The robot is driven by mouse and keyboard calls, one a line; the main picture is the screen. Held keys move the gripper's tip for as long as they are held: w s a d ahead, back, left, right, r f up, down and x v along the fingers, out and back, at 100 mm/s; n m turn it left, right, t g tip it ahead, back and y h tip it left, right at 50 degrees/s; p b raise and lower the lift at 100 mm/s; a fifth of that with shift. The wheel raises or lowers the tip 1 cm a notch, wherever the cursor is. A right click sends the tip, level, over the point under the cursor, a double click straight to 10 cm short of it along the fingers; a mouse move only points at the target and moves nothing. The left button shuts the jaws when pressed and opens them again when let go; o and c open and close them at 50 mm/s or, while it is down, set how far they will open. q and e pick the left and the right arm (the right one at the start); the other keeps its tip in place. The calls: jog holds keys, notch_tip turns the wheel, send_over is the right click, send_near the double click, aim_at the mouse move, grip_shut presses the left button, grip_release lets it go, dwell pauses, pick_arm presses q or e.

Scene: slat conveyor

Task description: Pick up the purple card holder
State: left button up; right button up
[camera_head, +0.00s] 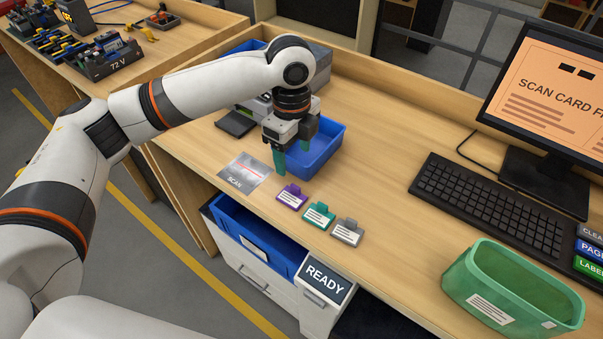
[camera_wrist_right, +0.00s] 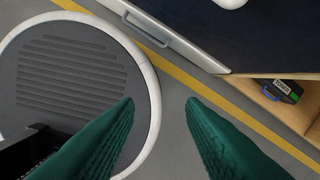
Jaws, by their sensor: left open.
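The purple card holder (camera_head: 292,196) lies on the wooden desk near its front edge, leftmost in a row with a teal card holder (camera_head: 319,214) and a grey card holder (camera_head: 347,232). My left gripper (camera_head: 292,160) points down above the desk, just behind and a little above the purple card holder. It is open, and no object shows between its green fingers. My right gripper (camera_wrist_right: 160,105) shows only in the right wrist view, with its two green fingers apart and nothing between them, over the floor and a round grey base.
A blue bin (camera_head: 330,140) stands behind my left gripper. A scan mat (camera_head: 245,172) lies left of the card holders. A keyboard (camera_head: 490,205), a monitor (camera_head: 550,90) and a green bin (camera_head: 470,285) are to the right. A blue drawer bin (camera_head: 245,225) sits below the desk edge.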

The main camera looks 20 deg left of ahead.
pick_arm(q)
jog(key=p, duration=0.2)
send_over(292, 197)
jog(key=f, duration=0.5)
jog(key=shift+s, duration=0.35)
jog(key=shift+w+f+p, duration=0.15)
jog(key=shift+w+f, duration=0.05)
jog(key=shift+f, duration=0.4)
jog(key=shift+w+f+p, duration=0.15)
jog(key=shift+w+f, duration=0.05)
jog(key=shift+f, duration=0.35)
notch_tip(292, 197, down, 2)
jog(key=shift+s+f+p, duration=0.1)
jog(key=shift+f+p, duration=0.15)
jog(key=shift+p, duration=0.15)
jog(key=shift+f, duration=0.55)
jog(key=c, duration=0.9)
jog(key=shift+c, duration=0.8)
pick_arm(e)
jog(key=s+r, duration=0.3)
jog(key=shift+s+d+r, duration=0.15)
jog(key=shift+s+r, duration=0.1)
jog(key=shift+s, duration=0.05)
